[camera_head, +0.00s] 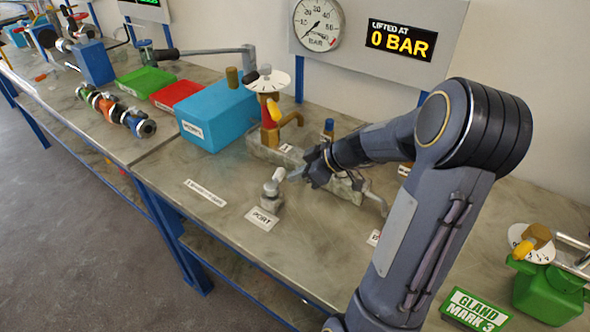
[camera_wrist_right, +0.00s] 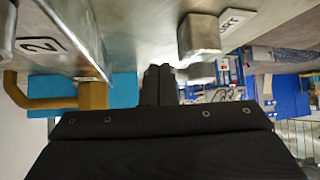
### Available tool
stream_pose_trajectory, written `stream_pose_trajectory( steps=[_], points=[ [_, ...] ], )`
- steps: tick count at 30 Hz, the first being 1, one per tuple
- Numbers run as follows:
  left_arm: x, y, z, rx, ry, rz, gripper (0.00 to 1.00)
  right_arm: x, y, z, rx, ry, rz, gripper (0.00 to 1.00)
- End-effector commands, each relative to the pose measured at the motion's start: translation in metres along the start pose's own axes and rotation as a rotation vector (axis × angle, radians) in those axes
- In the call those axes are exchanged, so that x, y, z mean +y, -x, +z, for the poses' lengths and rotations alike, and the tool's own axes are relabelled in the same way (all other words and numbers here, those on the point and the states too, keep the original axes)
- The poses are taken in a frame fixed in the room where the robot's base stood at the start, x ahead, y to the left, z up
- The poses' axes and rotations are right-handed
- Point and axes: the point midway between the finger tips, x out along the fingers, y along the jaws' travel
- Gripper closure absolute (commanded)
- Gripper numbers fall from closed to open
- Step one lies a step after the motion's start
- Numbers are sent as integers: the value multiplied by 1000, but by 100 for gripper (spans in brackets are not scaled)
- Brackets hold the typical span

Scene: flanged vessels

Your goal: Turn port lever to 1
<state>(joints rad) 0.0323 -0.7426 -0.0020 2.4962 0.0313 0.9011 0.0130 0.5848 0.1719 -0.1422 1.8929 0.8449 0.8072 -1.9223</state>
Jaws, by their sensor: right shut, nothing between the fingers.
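The port lever (camera_head: 279,174) is a short pale metal handle on top of a small grey valve body (camera_head: 271,196), with a PORT label (camera_head: 262,219) in front of it. My right gripper (camera_head: 297,174) is shut and empty, just to the right of the lever's tip. I cannot tell whether it touches the lever. In the right wrist view the shut fingers (camera_wrist_right: 160,84) are beside the blurred lever (camera_wrist_right: 197,71), and the valve body (camera_wrist_right: 199,36) shows above it. Which number the lever points at is not readable. My left gripper is not in view.
Behind my gripper stands a metal block (camera_head: 344,188) with a brass valve (camera_head: 270,125) and a white dial. A blue box (camera_head: 213,113) is further left. A gauge (camera_head: 318,25) and a 0 BAR display (camera_head: 402,40) are on the wall.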

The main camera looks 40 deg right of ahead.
Motion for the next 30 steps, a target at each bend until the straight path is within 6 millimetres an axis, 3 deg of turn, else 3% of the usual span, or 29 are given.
stream_pose_trajectory(
  steps=[14,30],
  points=[
    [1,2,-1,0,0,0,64,0,-6,-5,0,0,-1,100],
    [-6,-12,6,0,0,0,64,3,-10,-7,0,58,-66,100]
  ],
)
